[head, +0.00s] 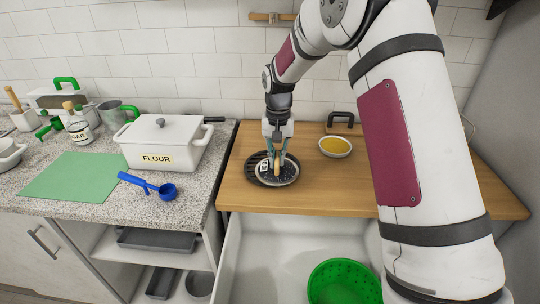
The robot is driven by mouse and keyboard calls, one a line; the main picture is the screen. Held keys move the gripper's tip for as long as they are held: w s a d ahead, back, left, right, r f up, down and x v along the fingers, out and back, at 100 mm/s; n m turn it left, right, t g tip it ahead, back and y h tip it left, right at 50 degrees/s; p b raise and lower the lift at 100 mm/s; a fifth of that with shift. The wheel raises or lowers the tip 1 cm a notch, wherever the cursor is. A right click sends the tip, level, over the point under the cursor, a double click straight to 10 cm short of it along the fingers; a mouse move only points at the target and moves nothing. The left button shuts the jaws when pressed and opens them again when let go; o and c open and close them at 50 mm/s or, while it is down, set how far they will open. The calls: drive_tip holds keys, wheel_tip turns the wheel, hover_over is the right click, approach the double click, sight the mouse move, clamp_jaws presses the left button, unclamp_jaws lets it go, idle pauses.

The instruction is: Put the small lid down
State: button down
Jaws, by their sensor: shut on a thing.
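The small lid (287,178) is a dark, speckled disc with a pale rim and a light upright handle. My gripper (277,157) points down over the wooden counter and is shut on the lid's handle. The lid is low over a dark slatted round rack (253,160) and hides part of it. I cannot tell whether the lid touches the rack or hangs just above it.
A bowl of yellow contents (335,147) stands to the right of the lid on the wooden counter (240,196). A white flour box (160,145) and blue scoop (150,186) are on the left counter. A green colander (343,283) is in the white basin in front.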

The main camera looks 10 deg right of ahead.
drive_tip(key=w+b, duration=0.2)
drive_tip(key=w, duration=0.1)
drive_tip(key=w+b, duration=0.2)
drive_tip(key=w+f+b, duration=0.1)
drive_tip(key=w+b, duration=0.1)
drive_tip(key=w, duration=0.1)
drive_tip(key=shift+w+d, duration=0.3)
drive_tip(key=shift+d, duration=0.1)
drive_tip(key=shift+f, duration=1.6)
drive_tip(key=shift+f, duration=0.15)
drive_tip(key=c, duration=1.7)
unclamp_jaws()
drive_tip(key=shift+o, duration=0.2)
